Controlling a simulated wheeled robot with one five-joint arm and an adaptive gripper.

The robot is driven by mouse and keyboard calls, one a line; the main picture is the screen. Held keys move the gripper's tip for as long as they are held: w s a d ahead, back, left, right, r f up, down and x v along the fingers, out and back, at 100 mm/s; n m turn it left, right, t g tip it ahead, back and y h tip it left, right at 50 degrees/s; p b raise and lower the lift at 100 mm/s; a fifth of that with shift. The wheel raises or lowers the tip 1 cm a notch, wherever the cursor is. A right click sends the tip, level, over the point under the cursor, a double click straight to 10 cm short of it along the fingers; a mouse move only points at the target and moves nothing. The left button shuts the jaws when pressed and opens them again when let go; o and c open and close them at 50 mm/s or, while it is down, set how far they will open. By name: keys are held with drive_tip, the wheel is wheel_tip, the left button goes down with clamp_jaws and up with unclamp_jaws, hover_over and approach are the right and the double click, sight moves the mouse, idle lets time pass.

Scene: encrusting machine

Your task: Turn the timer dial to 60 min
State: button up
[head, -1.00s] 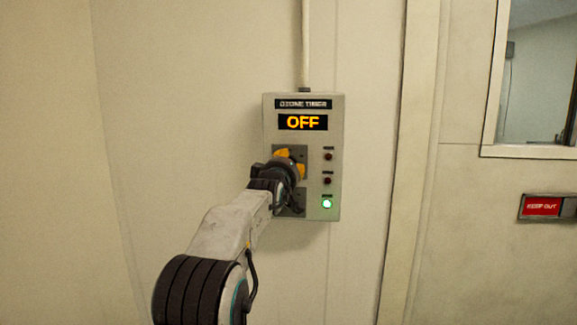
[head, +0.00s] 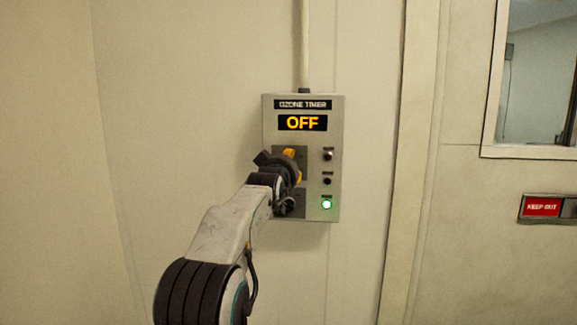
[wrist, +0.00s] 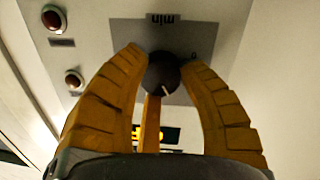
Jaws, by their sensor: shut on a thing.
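The timer box, labelled OZONE TIMER (head: 334,108), is on the wall in the head view, and its display (head: 303,123) reads OFF. The dial is hidden behind my gripper there. In the wrist view the black dial (wrist: 162,75) sits on a grey plate (wrist: 125,35) marked "min", which appears upside down. A short white mark on the dial points down and slightly right in that view. My gripper (wrist: 165,70) has its yellow fingers shut on the dial from both sides. In the head view my gripper (head: 291,163) is against the front of the box.
Two dark buttons (head: 328,155) and a lit green one (head: 327,204) run down the box's right side. A conduit (head: 305,45) rises above it. A door frame, a window (head: 535,80) and a red KEEP OUT sign (head: 541,206) are at right.

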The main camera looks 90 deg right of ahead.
drive_tip(key=shift+w+r+m, duration=0.1)
drive_tip(key=shift+r+m, duration=0.35)
drive_tip(key=shift+m, duration=0.15)
drive_tip(key=o, duration=1.1)
drive_tip(key=shift+w+f, duration=0.1)
drive_tip(key=shift+o, duration=0.5)
drive_tip(key=shift+f, duration=0.15)
drive_tip(key=shift+a, duration=0.1)
drive_tip(key=v, duration=1.1)
drive_tip(key=shift+a, duration=0.35)
drive_tip(key=shift+o, duration=0.2)
